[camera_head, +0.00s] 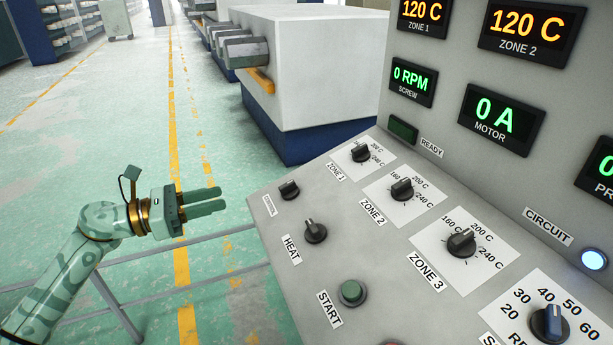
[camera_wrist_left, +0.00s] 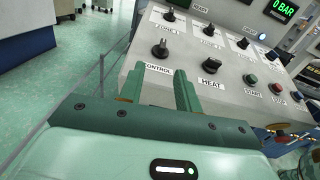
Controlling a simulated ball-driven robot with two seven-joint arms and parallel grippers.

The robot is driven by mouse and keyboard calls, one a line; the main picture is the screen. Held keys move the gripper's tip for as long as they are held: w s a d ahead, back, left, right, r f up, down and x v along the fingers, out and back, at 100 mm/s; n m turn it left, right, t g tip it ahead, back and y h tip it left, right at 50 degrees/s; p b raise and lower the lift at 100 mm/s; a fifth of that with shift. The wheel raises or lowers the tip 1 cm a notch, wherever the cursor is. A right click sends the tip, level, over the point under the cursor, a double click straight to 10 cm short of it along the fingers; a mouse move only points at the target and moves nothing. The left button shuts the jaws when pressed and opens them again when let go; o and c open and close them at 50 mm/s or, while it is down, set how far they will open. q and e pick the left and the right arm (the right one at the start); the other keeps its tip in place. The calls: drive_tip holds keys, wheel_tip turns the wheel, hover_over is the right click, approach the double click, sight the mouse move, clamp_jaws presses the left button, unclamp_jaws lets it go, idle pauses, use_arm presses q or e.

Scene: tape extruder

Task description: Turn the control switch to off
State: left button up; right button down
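The control switch (camera_head: 289,189) is a small black knob at the upper left edge of the sloping grey panel, with its CONTROL label (camera_head: 268,205) beside it. In the left wrist view the control switch (camera_wrist_left: 163,48) stands just beyond the fingertips, above its label (camera_wrist_left: 158,68). My left gripper (camera_head: 222,198) is left of the panel, apart from the switch, its fingers pointing toward the panel. In the left wrist view the left gripper (camera_wrist_left: 159,70) shows a clear gap between its fingers, with nothing held. My right gripper does not show in the head view.
The heat knob (camera_head: 315,231) sits close to the control switch, with the green start button (camera_head: 352,292) farther down. Zone knobs (camera_head: 361,153) lie to the right. A grey rail (camera_head: 200,284) runs beside the panel. The floor at left is open.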

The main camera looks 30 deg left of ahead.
sight(287, 184)
use_arm(q)
drive_tip(key=shift+m, duration=0.5)
drive_tip(key=x, duration=0.8)
drive_tip(key=b+x, duration=0.1)
drive_tip(key=x, duration=0.7)
drive_tip(key=shift+s+d, duration=0.2)
drive_tip(key=shift+d, duration=0.1)
clamp_jaws()
